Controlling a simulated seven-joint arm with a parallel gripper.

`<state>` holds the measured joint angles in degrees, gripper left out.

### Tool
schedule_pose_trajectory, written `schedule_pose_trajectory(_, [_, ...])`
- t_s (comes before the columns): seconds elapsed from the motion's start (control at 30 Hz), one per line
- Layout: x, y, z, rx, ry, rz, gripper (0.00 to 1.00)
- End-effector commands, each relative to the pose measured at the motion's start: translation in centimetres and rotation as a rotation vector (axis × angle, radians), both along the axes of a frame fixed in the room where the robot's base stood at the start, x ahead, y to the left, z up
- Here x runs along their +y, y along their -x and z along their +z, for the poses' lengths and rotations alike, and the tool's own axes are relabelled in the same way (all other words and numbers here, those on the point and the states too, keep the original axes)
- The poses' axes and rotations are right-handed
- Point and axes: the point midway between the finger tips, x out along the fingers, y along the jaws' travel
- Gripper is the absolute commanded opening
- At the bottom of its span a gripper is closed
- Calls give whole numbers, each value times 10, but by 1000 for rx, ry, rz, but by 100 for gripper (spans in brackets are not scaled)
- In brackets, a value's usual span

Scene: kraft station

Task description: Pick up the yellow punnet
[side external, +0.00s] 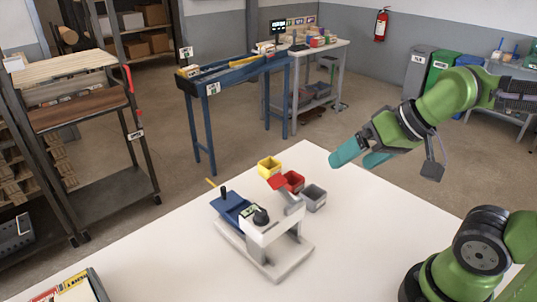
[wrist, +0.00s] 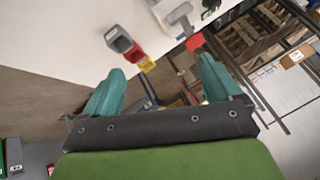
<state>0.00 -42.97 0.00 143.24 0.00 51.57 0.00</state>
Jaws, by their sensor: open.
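The yellow punnet (side external: 268,167) is a small open box near the far edge of the white table, at the end of a row with a red punnet (side external: 292,181) and a grey punnet (side external: 314,197). In the wrist view the yellow punnet (wrist: 146,63) shows small, between my fingertips in the picture but well beyond them, partly behind the red one. My gripper (side external: 352,163), with teal fingers, is open and empty. It is raised to the right of the row, apart from all the punnets.
A grey-white device (side external: 275,240) with a blue tray (side external: 231,207) and a red-tipped arm (side external: 276,182) stands close to the punnets. The white table (side external: 380,235) is clear to the right. A box of packets (side external: 75,288) lies at the front left.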

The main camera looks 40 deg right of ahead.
Motion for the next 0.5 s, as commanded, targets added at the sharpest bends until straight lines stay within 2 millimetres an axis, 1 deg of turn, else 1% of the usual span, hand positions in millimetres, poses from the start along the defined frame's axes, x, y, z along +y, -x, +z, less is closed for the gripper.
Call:
schedule_pose_trajectory(0.2, [0,0,-1,5,-1,-1,92])
schedule_pose_trajectory(0.33, [-2,-6,-15,69,-1,-6,92])
schedule_pose_trajectory(0.37, [-2,-11,-16,85,-1,-8,92])
schedule_pose_trajectory(0.43, [-5,-28,-16,123,4,-14,92])
schedule_pose_trajectory(0.47, [-7,-37,-16,141,6,-16,92])
schedule_pose_trajectory(0.5, [-10,-51,-14,167,12,-15,92])
